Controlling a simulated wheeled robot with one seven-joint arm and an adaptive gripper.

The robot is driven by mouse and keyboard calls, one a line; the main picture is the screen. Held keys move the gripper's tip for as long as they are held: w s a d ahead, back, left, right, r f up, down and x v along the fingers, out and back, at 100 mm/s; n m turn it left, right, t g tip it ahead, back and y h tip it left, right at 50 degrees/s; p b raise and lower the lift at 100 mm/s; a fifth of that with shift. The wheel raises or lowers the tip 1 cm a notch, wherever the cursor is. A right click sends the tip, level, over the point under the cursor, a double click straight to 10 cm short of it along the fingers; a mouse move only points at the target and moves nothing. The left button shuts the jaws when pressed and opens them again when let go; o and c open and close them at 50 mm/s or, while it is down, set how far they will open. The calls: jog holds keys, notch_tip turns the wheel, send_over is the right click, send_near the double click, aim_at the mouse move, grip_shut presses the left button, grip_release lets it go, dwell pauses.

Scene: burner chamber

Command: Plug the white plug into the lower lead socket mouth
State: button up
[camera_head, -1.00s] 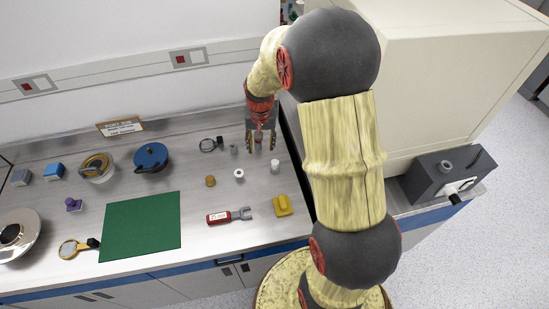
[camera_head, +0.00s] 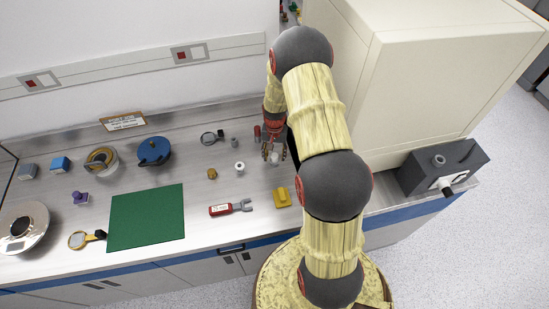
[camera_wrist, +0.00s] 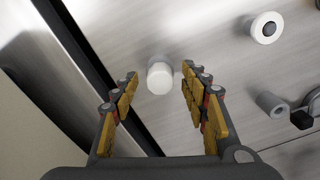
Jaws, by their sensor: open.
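The white plug (camera_wrist: 160,77) looks like a small white cylinder standing on the metal bench. It lies between and beyond the fingertips of my gripper (camera_wrist: 159,82) in the wrist view, with gaps on both sides. In the head view my gripper (camera_head: 273,153) is open around or just above the white plug (camera_head: 274,159), which is partly hidden. A grey box (camera_head: 442,168) at the right has a round ring on top and a pale front plate with a dark knob-like part. I cannot tell which opening is the lower lead socket mouth.
A white ring-like piece (camera_head: 239,167), a small grey cylinder (camera_wrist: 271,104) and a yellow block (camera_head: 282,196) are near my gripper. A red-handled tool (camera_head: 230,208) and a green mat (camera_head: 147,217) lie farther left. A large cream cabinet (camera_head: 420,80) stands close on the right.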

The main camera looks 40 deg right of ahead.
jog(key=shift+f, duration=0.6)
jog(key=shift+c, duration=0.4)
grip_shut()
